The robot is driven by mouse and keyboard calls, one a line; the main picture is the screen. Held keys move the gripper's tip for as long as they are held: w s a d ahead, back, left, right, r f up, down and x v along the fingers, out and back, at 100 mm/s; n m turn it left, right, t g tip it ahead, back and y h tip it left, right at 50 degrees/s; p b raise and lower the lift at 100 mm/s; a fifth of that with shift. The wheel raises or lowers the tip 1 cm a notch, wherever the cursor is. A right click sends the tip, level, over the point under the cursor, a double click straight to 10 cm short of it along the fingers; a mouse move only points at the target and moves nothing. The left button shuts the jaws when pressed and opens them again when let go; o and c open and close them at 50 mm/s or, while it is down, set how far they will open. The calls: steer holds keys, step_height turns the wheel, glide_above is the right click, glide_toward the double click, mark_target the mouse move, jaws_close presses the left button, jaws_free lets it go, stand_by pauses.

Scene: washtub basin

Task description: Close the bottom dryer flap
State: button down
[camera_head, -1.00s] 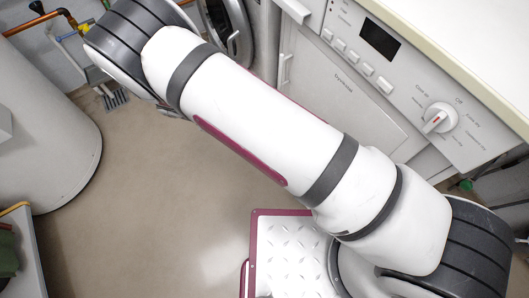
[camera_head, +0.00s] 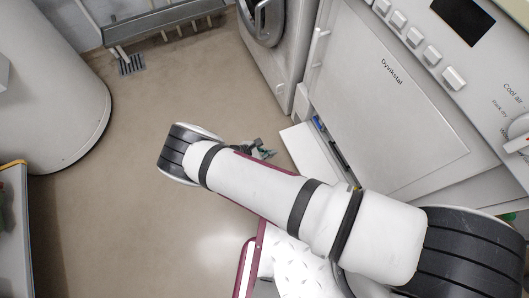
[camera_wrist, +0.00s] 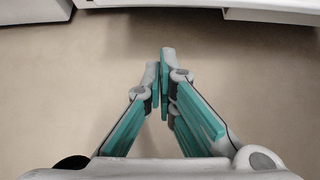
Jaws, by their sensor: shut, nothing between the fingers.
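The bottom dryer flap (camera_head: 304,150) is a white panel low on the front of the dryer (camera_head: 385,100). It stands open, tilted out from the dryer front, with a blue part and a dark gap showing behind it. My arm covers its lower end in the head view. My gripper (camera_head: 258,150) is low, left of the flap and apart from it in the picture. In the wrist view, my gripper (camera_wrist: 164,68) has its green-padded fingers together, with nothing between them. A white edge crosses the top of that view; I cannot tell whether it is the flap.
A washing machine with a round door (camera_head: 265,18) stands beyond the dryer. A large grey tank (camera_head: 50,90) is at the left, and a cabinet edge (camera_head: 15,220) is below it. A floor drain (camera_head: 131,65) lies at the back. The floor (camera_head: 110,200) between is clear.

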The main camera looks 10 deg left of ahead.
steer(key=b+x, duration=0.2)
steer(key=x, duration=0.3)
steer(key=shift+d+f, duration=0.1)
steer(key=shift+f, duration=0.15)
steer(key=shift+r, duration=2.25)
steer(key=shift+r, duration=0.15)
